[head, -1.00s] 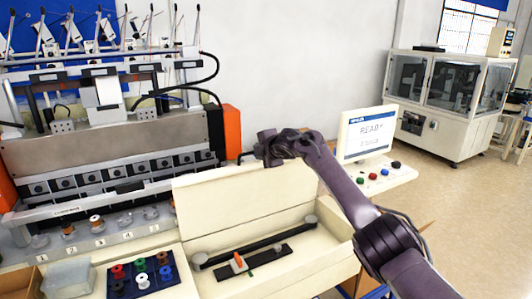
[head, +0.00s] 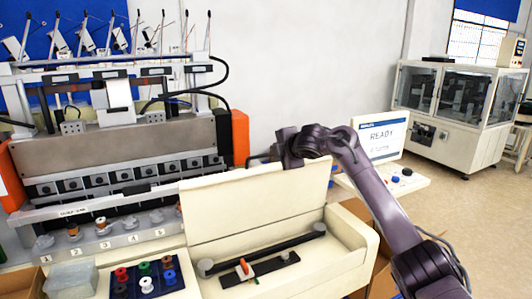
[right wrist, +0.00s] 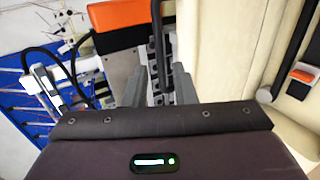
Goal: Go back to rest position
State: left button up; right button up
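The fingertips are hard to make out in the head view. My left gripper is not in view.
The cream box (head: 350,248) holds a dark bar and a small orange-and-white part (head: 244,267). A multi-head machine (head: 120,150) stands left. A spool tray (head: 172,283) is in front. A READY screen (head: 380,138) stands behind my arm.

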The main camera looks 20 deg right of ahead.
jog(key=s+a+f+m+g, duration=0.1)
jog(key=s+a+f+m, duration=0.1)
jog(key=s+a+f, duration=0.45)
jog(key=s+a+f+m+g, duration=0.1)
jog(key=s+a+f+m, duration=0.2)
jog(key=f, duration=0.7)
jog(key=s+a+f+m+g, duration=0.1)
jog(key=s+a+f, duration=0.3)
jog(key=s+f, duration=0.3)
jog(key=s+f+m+g, duration=0.3)
jog(key=s+f+m, duration=0.15)
jog(key=s, duration=1.05)
jog(key=s+f+m+g, duration=0.3)
jog(key=s+m, duration=0.3)
jog(key=s, duration=0.9)
notch_tip(320, 180, down, 30)
jog(key=s+g+b, duration=0.1)
jog(key=s+b, duration=0.1)
jog(key=s+d+f+b, duration=0.1)
jog(key=s+d+f, duration=0.1)
jog(key=s+f, duration=0.8)
jog(key=s+d+f+g+b, duration=0.1)
jog(key=s+d+f, duration=0.1)
jog(key=s+f, duration=0.8)
notch_tip(320, 180, down, 2)
jog(key=shift+s+f+g+h, duration=0.1)
jog(key=shift+s+g+h, duration=0.2)
jog(key=shift+h, duration=0.1)
